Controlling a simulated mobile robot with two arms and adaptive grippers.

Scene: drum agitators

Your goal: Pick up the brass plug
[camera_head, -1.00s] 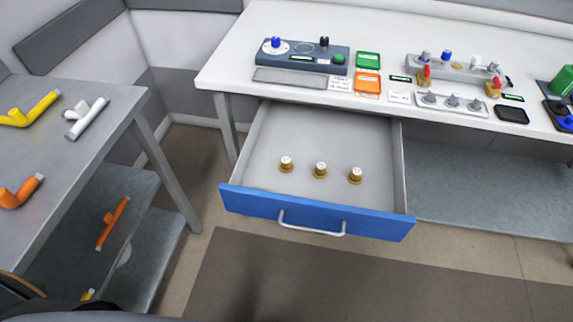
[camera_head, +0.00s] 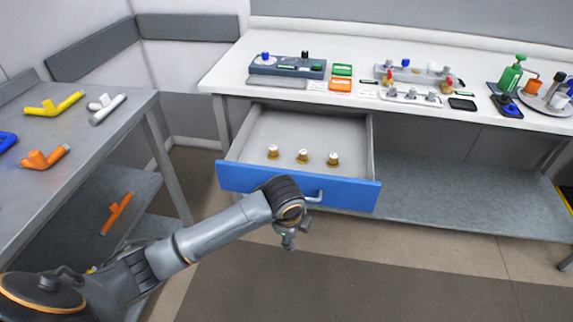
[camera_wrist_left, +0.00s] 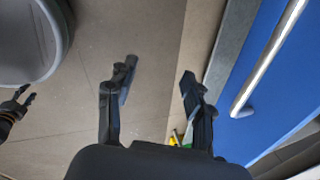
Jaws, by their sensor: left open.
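Three brass plugs with pale tops stand upright in a row in the open drawer (camera_head: 290,132): a left plug (camera_head: 273,153), a middle plug (camera_head: 303,157) and a right plug (camera_head: 333,160). My left gripper (camera_head: 288,243) hangs in front of the drawer's blue face, below and outside the drawer. In the left wrist view its fingers (camera_wrist_left: 158,82) are apart with nothing between them, and no plug shows there. A dark gripper at that view's left edge, seemingly my right one (camera_wrist_left: 26,97), is small and its opening is unclear.
The drawer's metal handle (camera_wrist_left: 270,58) is close beside my left gripper. The white worktop (camera_head: 225,72) above the drawer carries control panels and a green bottle (camera_head: 510,75). A grey table (camera_head: 75,135) with coloured pipe pieces stands at left. The floor in front is clear.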

